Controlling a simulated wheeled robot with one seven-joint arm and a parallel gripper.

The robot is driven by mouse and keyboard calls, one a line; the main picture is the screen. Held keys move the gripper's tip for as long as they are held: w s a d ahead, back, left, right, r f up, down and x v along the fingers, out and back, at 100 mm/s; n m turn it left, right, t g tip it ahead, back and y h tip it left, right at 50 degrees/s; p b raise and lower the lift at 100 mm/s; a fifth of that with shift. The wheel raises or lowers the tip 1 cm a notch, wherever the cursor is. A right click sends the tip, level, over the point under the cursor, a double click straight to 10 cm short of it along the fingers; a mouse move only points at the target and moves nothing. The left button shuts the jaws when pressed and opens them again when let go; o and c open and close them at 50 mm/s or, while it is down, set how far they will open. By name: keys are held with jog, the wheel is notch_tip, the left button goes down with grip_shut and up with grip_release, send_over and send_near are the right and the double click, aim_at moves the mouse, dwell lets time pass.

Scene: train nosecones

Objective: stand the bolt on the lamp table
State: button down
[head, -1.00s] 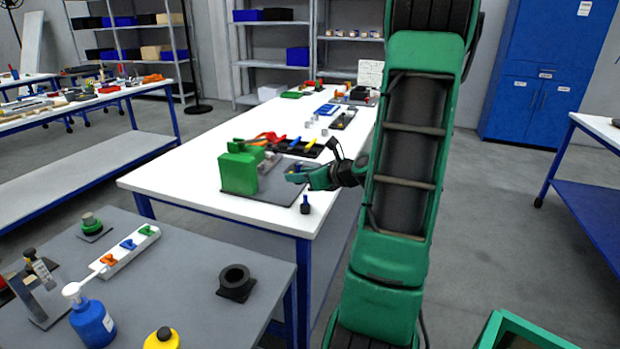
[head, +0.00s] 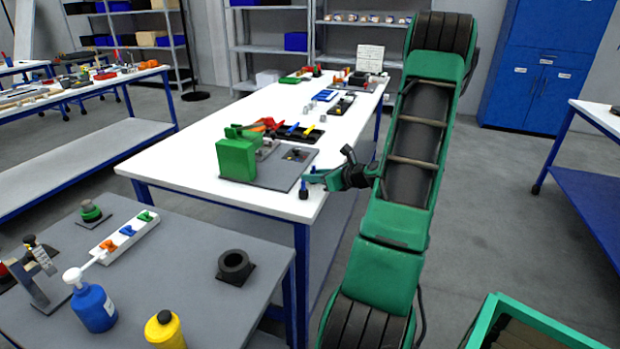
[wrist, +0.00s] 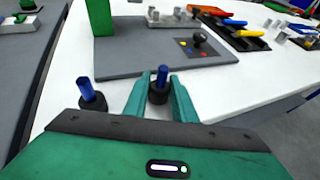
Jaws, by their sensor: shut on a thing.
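My gripper (wrist: 159,95) is shut on a bolt (wrist: 161,76) with a blue shank and a black lower end, held upright between its green fingers. In the head view my gripper (head: 312,177) is over the near right corner of the white table (head: 180,175); the held bolt is small and partly hidden there. I cannot tell whether its lower end touches the table. A second, similar blue and black bolt (wrist: 91,95) stands upright to the left of my fingers, apart from them; it also shows in the head view (head: 304,189).
A grey mat with a green block (head: 237,159) lies just beyond the bolts. Colored-handled tools and trays fill the table further back. A nearer grey table (head: 170,265) holds a blue pump bottle (head: 93,307), a yellow bottle (head: 165,331) and a black ring (head: 234,266).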

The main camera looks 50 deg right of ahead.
jog(key=shift+f, duration=0.15)
jog(key=c, duration=1.5)
grip_release()
jog(key=shift+o, duration=0.2)
jog(key=shift+s+r, duration=0.2)
jog(key=shift+r, duration=0.05)
jog(key=v, duration=1.1)
jog(key=shift+s, duration=0.35)
